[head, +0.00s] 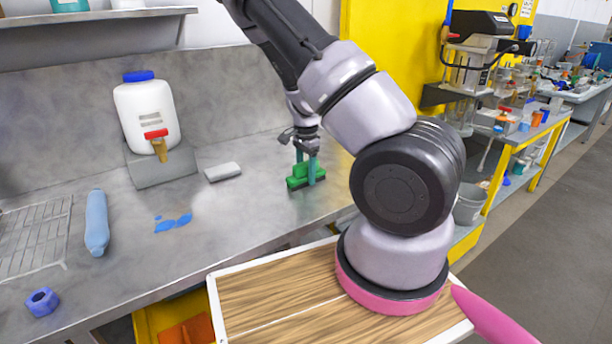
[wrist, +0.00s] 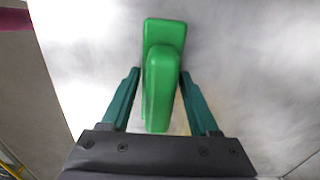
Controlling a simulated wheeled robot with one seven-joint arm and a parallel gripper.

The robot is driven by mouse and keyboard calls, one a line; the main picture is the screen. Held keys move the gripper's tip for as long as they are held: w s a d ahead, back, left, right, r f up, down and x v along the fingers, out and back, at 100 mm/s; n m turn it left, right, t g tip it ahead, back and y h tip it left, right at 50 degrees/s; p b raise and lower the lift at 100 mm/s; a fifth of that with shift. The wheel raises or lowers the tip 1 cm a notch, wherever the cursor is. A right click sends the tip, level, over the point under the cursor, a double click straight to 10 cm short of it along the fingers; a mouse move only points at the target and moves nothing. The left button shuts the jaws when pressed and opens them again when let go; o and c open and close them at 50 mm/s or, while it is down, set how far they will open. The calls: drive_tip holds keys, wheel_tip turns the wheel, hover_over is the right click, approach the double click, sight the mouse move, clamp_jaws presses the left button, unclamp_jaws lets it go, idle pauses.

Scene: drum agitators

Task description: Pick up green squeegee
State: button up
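The green squeegee (head: 300,181) lies on the grey metal counter, below my gripper (head: 306,168) in the head view. In the wrist view the squeegee (wrist: 163,85) stands between the two teal fingers of my gripper (wrist: 160,74). A gap shows between the left finger and the squeegee. The right fingertip is very close to its other side, and I cannot tell whether it touches. The fingers are apart, one on each side of the squeegee. The squeegee's underside is hidden.
A grey block (head: 222,172) and a white jug with blue cap (head: 147,115) are left of the squeegee. A blue bottle (head: 96,222), blue puddle (head: 173,223) and blue nut (head: 42,301) are further left. The counter's front edge is close to the squeegee.

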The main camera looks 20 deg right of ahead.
sight(306, 162)
clamp_jaws()
drive_tip(key=shift+r, duration=0.1)
wheel_tip(306, 162, up, 10)
drive_tip(key=shift+f, duration=0.1)
